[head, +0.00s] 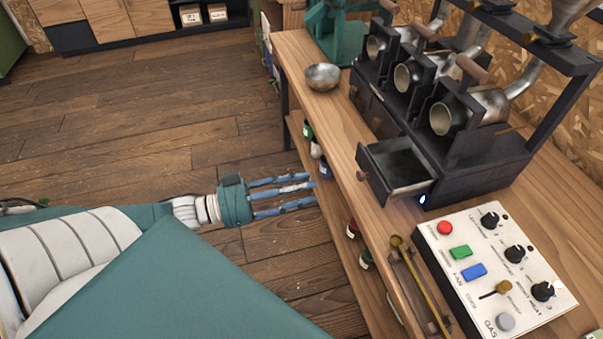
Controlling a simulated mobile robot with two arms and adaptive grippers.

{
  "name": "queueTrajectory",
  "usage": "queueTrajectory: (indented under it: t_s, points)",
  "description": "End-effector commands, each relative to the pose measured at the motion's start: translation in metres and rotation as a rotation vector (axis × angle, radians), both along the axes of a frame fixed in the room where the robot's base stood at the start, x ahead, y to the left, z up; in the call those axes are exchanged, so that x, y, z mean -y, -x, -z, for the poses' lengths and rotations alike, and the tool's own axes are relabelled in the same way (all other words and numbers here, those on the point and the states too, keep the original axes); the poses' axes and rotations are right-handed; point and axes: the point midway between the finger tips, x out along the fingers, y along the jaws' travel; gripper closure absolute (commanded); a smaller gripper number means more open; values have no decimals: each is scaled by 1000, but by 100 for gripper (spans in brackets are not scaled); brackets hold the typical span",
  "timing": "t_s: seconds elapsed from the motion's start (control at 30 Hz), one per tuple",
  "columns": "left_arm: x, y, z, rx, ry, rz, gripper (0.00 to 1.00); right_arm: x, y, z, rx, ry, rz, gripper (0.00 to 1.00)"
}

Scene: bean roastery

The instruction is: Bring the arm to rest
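My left arm comes in from the left, over the floor. Its teal gripper (310,190) points right with its blue fingers extended and spread apart. Nothing shows between the fingers. The fingertips are in front of the wooden bench (325,130), by its near edge in the picture; I cannot tell whether they touch it. My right gripper is not in view.
A roaster (455,150) with several metal drums and an open drawer (398,168) stands on the bench. A metal bowl (322,77), a control panel (495,270) and a tray with a brass-coloured tool (420,285) are there too. Bottles (326,170) stand on the lower shelf. The floor (150,110) is clear.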

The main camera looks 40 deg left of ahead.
Motion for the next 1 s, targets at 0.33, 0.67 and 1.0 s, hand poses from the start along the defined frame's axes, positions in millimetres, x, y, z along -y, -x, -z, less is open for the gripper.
queueTrajectory:
  t_s: [0.33, 0.67, 1.0]
  points:
    - [-2, -1, 3, -4, -3, -8, 61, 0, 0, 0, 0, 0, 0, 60]
    - [-90, -1, 153, -199, -195, -317, 61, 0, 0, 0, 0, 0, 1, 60]
    - [-122, 110, 383, -666, -427, -559, 61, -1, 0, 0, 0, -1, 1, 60]
